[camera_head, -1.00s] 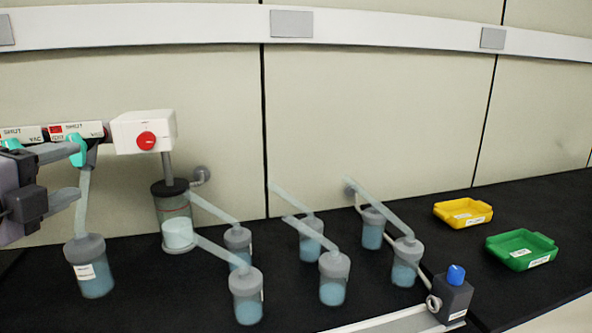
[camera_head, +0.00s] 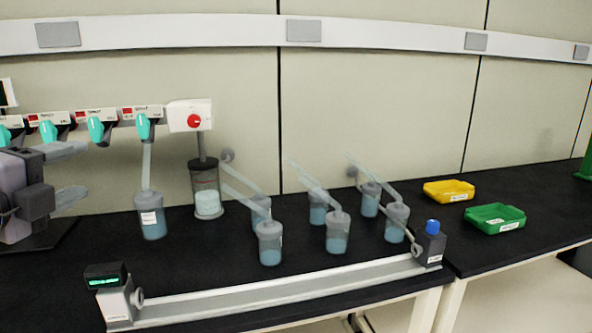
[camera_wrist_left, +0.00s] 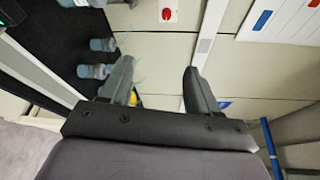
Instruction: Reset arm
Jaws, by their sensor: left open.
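My left gripper (camera_head: 78,172) comes in from the left edge of the head view, above the black bench and in front of the row of green-handled valves (camera_head: 97,129). Its two fingers are apart and nothing is between them. The left wrist view also shows the open, empty fingers (camera_wrist_left: 158,85). My right gripper does not show in either view.
Several blue-filled flasks with slanted tubes (camera_head: 269,243) stand on the bench (camera_head: 180,270). A yellow tray (camera_head: 448,191) and a green tray (camera_head: 495,219) lie at the right. A metal rail (camera_head: 270,294) runs along the front edge.

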